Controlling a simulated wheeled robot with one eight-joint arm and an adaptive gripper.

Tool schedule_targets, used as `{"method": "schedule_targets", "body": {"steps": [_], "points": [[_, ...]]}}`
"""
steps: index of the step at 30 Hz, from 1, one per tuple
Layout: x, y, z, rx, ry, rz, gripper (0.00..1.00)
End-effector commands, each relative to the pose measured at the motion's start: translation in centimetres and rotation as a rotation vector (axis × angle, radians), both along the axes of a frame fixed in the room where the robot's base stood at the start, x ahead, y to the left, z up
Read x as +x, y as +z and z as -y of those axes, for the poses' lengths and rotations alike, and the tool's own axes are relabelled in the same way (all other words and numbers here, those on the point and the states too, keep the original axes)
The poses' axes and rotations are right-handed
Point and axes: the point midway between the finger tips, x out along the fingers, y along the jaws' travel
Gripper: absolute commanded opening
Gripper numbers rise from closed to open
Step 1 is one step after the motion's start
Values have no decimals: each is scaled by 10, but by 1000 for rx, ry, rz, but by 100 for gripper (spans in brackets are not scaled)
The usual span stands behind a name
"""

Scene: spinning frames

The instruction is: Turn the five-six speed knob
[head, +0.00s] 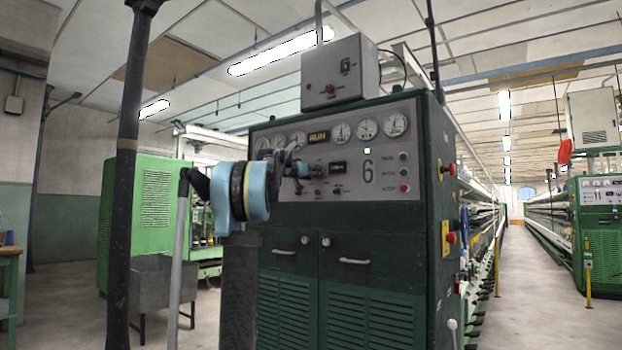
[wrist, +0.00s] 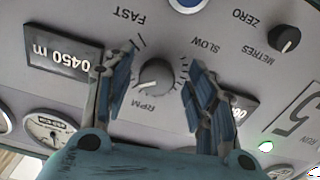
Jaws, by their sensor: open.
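A round grey knob (wrist: 155,76) with a white pointer mark sits on the panel in the wrist view, labelled RPM, with FAST and SLOW beside it. My gripper (wrist: 160,62) is open, with one finger on each side of this knob and a visible gap between each finger and it. In the head view my gripper (head: 299,169) is at the front of the grey control panel (head: 390,180) of the dark green machine, left of a small black display. The knob cannot be made out there behind my gripper.
A black METRES ZERO knob (wrist: 285,39) and a 0450 m display (wrist: 63,55) are close by on the panel. Gauges (head: 367,127) line its top, and lit push-buttons (head: 405,187) its right side. A dark post (head: 124,180) stands left of my arm.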

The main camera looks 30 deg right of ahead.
Motion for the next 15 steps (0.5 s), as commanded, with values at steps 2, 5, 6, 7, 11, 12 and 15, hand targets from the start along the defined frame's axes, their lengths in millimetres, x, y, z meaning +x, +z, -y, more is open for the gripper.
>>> {"method": "schedule_targets", "body": {"steps": [2,5,6,7,11,12,15], "points": [[-1,0,-1,0,0,0,51],[-2,0,-5,0,0,0,51],[-4,0,-8,0,0,0,51],[-5,0,-11,0,0,0,51],[-12,0,-30,0,2,0,51],[-15,0,-37,0,1,0,51],[-21,-1,-55,0,2,0,51]]}}
